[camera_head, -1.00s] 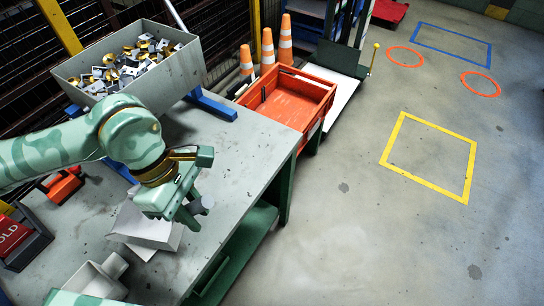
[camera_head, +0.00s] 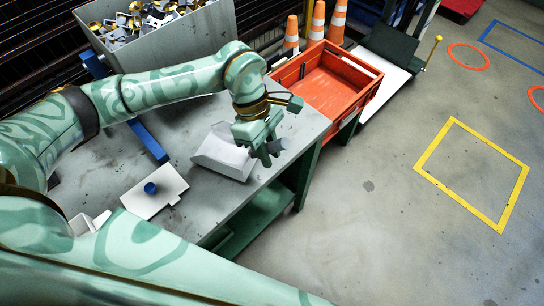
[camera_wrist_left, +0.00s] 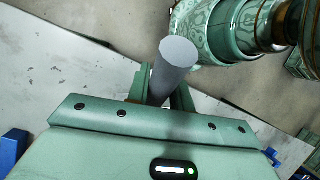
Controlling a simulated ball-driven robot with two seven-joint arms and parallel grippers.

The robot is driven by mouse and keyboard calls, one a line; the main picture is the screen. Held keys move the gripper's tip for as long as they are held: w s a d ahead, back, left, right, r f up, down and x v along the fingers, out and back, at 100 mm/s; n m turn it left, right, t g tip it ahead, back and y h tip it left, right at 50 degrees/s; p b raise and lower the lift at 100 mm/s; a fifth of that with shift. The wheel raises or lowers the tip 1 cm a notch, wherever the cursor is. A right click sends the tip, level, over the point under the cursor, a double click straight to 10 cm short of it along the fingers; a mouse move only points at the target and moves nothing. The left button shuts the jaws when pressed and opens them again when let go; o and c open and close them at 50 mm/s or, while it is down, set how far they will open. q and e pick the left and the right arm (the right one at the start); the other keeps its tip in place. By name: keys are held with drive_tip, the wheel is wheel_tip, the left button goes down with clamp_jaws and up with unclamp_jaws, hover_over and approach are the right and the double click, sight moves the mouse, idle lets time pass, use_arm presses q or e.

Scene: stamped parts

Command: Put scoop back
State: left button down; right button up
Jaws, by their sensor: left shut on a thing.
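The scoop (camera_head: 225,152) is a pale grey, open pan with a grey round handle. In the head view it is over the bench top near its front edge. My left gripper (camera_head: 268,150) is shut on the handle, whose grey end (camera_head: 281,144) sticks out to the right of the fingers. In the wrist view the handle (camera_wrist_left: 175,62) stands up between the fingers, and its pan is hidden behind my gripper. I cannot tell whether the pan touches the bench (camera_head: 185,140). My right gripper is not in view.
A white plate with a blue knob (camera_head: 151,188) lies on the bench. A white container (camera_head: 88,222) is partly hidden behind my arm. A grey bin (camera_head: 200,35) of metal parts stands at the back. An orange crate (camera_head: 372,82) is beyond the bench's right end.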

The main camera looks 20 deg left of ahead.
use_arm(q)
drive_tip(key=shift+w+f, duration=0.2)
drive_tip(key=shift+f, duration=0.05)
drive_tip(key=shift+w+f+b, duration=0.15)
drive_tip(key=shift+f+b, duration=0.2)
drive_tip(key=shift+f, duration=0.55)
drive_tip(key=shift+w+f+b, duration=0.1)
drive_tip(key=shift+f+b, duration=0.2)
drive_tip(key=shift+f, duration=0.65)
drive_tip(key=c, duration=1.2)
unclamp_jaws()
drive_tip(key=shift+c, duration=0.2)
drive_tip(key=shift+a+r, duration=0.1)
drive_tip(key=shift+r, duration=0.35)
drive_tip(key=p+v, duration=0.2)
drive_tip(key=v, duration=0.9)
drive_tip(key=shift+a, duration=0.15)
